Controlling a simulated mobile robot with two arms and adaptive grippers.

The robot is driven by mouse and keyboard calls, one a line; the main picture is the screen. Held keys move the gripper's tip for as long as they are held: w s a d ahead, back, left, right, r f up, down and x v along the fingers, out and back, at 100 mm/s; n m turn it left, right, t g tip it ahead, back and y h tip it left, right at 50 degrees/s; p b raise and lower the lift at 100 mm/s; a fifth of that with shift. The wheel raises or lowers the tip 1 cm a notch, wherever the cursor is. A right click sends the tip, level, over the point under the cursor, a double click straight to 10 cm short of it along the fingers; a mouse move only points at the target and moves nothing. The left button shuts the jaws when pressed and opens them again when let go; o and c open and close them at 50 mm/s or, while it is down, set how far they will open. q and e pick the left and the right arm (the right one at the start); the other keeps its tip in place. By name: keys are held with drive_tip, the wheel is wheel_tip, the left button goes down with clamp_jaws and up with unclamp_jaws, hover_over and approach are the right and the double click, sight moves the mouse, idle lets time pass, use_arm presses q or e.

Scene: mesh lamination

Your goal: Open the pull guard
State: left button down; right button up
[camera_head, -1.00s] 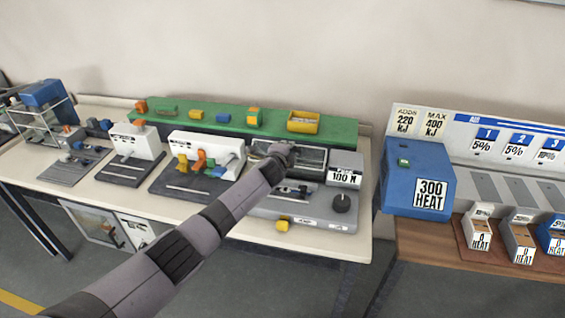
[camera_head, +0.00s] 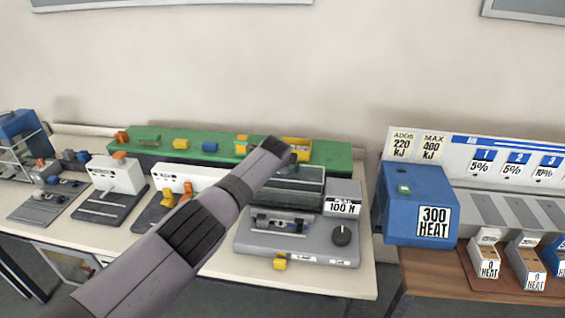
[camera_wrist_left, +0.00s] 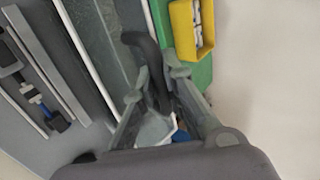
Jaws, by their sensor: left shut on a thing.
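The pull tester (camera_head: 295,245) is a grey machine on the bench with a dark knob and a 100 N label. Its guard (camera_head: 295,188) is a dark-framed, see-through panel at the back of the machine. It stands above the bed, which is uncovered in front. My left gripper (camera_head: 276,147) is at the guard's upper edge, with its fingers mostly hidden behind my arm. In the left wrist view my left gripper (camera_wrist_left: 156,86) is shut on a dark curved handle (camera_wrist_left: 142,48) beside the guard's panel (camera_wrist_left: 108,40). My right gripper is not in view.
A green rail (camera_head: 222,150) with small coloured blocks and a yellow bin (camera_head: 298,146) runs behind the machines. The yellow bin (camera_wrist_left: 192,30) is close to my fingers in the wrist view. A blue heater (camera_head: 415,190) stands on the right bench.

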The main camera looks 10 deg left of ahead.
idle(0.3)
use_arm(q)
drive_tip(key=c, duration=1.6)
unclamp_jaws()
drive_tip(key=shift+c, duration=0.2)
drive_tip(key=shift+s+r, duration=0.15)
drive_tip(key=shift+s+r, duration=0.3)
drive_tip(key=v, duration=1)
drive_tip(key=shift+s+r, duration=0.25)
drive_tip(key=shift+s, duration=0.1)
drive_tip(key=shift+f, duration=0.1)
